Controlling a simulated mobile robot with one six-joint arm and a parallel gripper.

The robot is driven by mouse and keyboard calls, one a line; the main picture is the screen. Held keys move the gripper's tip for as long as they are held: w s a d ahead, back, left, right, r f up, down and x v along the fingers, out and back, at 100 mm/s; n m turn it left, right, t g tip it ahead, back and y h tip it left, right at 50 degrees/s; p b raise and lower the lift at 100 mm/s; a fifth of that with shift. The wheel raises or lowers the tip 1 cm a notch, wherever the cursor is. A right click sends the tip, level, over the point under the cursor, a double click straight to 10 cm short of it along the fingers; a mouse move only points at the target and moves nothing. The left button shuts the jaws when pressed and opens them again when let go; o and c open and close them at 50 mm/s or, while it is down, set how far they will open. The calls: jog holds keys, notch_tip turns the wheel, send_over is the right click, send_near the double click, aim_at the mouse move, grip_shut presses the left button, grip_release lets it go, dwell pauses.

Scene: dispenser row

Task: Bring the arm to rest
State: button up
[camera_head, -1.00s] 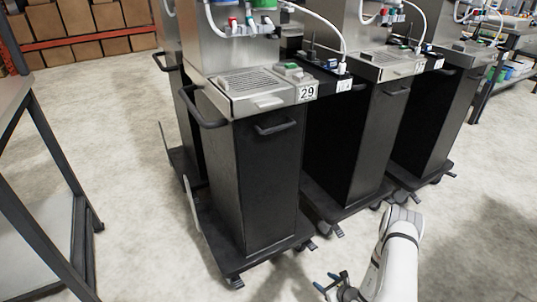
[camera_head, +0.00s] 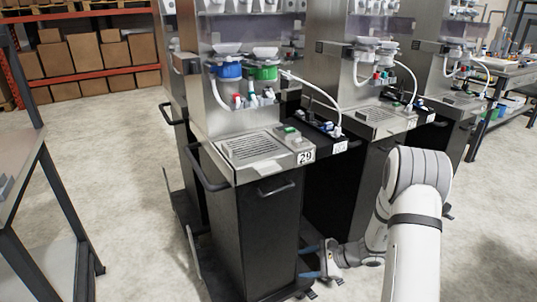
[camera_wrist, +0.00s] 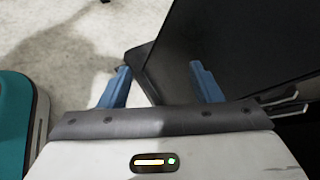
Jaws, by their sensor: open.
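A dark panel (camera_wrist: 240,50) fills the view behind the right finger; pale floor shows behind the left one. I cannot tell whether a finger touches the cart. My white arm comes up from the lower right of the head view and hides part of the carts behind it.
More dispenser carts (camera_head: 375,118) stand in a row to the right. A table (camera_head: 30,150) is at the left edge. Shelves with cardboard boxes (camera_head: 100,50) are at the back left. A workbench (camera_head: 510,75) is at the far right. The floor (camera_head: 120,150) between table and carts is clear.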

jog(key=s+a+r+n+g+h+p, duration=0.1)
jog(key=s+r+n+p, duration=0.15)
jog(key=r, duration=0.45)
jog(key=s+a+r+n+g+p, duration=0.1)
jog(key=s+a+r+n+g, duration=0.15)
jog(key=r, duration=0.45)
jog(key=s+d+r+n+t+h+p, duration=0.1)
jog(key=s+d+r+n+h+p, duration=0.1)
jog(key=s+r, duration=0.4)
jog(key=s+d+r+n+h+p, duration=0.2)
jog(key=s+r+n+h+p, duration=0.2)
jog(key=r, duration=0.8)
jog(key=s+d+r+n+t+h+p, duration=0.1)
jog(key=s+r+n+h+p, duration=0.3)
jog(key=s+r, duration=0.5)
jog(key=shift+s+d+r+n+t+p, duration=0.35)
jog(key=shift+s+d+n+p, duration=0.3)
jog(key=shift+p, duration=0.25)
jog(key=shift+w, duration=0.1)
